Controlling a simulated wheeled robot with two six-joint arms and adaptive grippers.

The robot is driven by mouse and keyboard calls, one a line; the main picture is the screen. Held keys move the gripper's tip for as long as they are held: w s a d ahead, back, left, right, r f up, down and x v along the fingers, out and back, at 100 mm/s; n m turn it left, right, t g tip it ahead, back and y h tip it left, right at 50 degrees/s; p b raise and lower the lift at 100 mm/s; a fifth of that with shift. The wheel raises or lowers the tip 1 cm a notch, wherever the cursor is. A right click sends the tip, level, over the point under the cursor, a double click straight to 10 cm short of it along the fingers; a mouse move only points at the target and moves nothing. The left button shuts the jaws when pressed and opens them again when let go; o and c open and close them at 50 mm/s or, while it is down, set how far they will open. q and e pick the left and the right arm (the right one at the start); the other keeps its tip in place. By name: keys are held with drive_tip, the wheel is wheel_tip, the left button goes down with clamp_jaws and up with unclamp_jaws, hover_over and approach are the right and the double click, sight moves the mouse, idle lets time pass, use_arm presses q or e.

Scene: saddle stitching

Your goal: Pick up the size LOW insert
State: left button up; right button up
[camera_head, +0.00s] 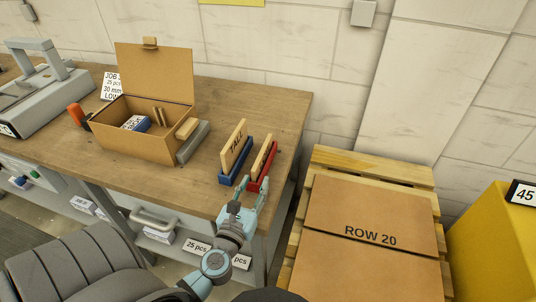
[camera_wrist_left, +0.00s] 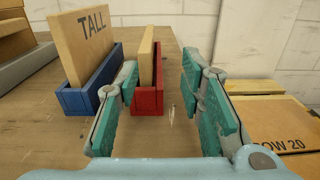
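A thin tan insert (camera_head: 262,160) stands upright in a red holder (camera_head: 271,163) near the table's right edge. No lettering on this insert is readable; it also shows in the left wrist view (camera_wrist_left: 147,58). To its left, a larger insert marked TALL (camera_head: 236,147) stands in a blue holder (camera_head: 223,179). My left gripper (camera_head: 253,185) is open and empty, close to the near end of the red holder. In the left wrist view the red holder (camera_wrist_left: 148,101) shows beyond the fingers, nearer the left finger. My right gripper is not in view.
A job card (camera_head: 111,86) stands behind the box. A pallet with a ROW 20 carton (camera_head: 370,215) is right of the table (camera_head: 280,105).

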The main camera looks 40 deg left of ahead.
sight(261, 154)
use_arm(q)
drive_tip(key=x, duration=0.3)
drive_tip(key=a+x, duration=0.1)
drive_tip(key=x, duration=0.7)
drive_tip(key=shift+s+a+r+p, duration=0.25)
drive_tip(key=shift+a+r+p, duration=0.05)
clamp_jaws()
